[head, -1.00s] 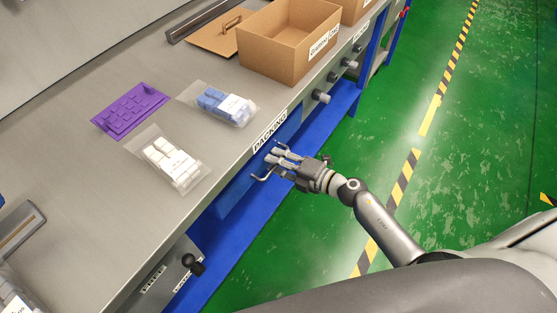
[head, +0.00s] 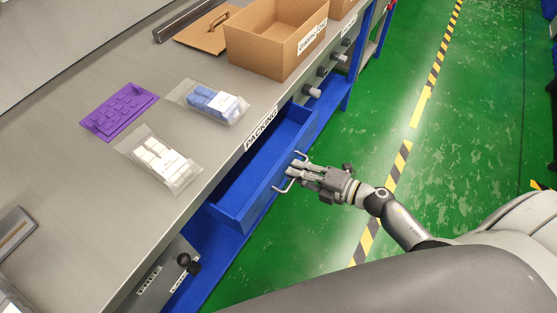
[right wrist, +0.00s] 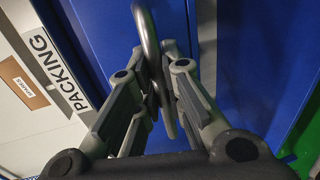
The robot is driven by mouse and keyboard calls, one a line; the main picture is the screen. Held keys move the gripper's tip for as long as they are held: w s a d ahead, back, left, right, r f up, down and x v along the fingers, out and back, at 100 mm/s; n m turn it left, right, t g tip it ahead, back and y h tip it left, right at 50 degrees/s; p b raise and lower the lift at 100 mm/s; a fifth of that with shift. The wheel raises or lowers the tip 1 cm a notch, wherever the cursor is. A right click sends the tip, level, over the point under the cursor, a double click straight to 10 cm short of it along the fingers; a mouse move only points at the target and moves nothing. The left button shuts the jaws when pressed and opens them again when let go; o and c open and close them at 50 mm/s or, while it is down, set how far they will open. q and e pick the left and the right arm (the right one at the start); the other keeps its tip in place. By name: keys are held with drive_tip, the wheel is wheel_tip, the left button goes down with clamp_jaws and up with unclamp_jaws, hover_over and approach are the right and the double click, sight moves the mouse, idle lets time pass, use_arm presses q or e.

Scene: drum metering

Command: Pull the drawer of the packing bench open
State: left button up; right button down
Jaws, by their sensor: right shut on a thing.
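The packing bench (head: 75,180) has a grey top and a front edge with a PACKING label (head: 261,130), which also shows in the right wrist view (right wrist: 58,75). Its blue drawer (head: 236,208) is pulled part way out below that label, and the inside that shows looks empty. My right gripper (head: 297,172) is at the drawer front, shut on the drawer's metal handle (head: 282,189). In the right wrist view the handle (right wrist: 147,40) passes between the fingers (right wrist: 160,85). My left gripper is in neither view.
A purple tray (head: 118,112), a bag of blue pieces (head: 212,101) and a bag of white pieces (head: 160,160) lie on the bench top. An open cardboard box (head: 275,40) stands at the back. Green floor is clear right of the drawer.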

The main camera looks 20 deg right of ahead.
drive_tip(key=f+v, duration=0.2)
drive_tip(key=v, duration=1)
drive_tip(key=shift+s+d+f, duration=0.25)
drive_tip(key=shift+s+f, duration=0.05)
drive_tip(key=c, duration=1.5)
unclamp_jaws()
drive_tip(key=v, duration=1.2)
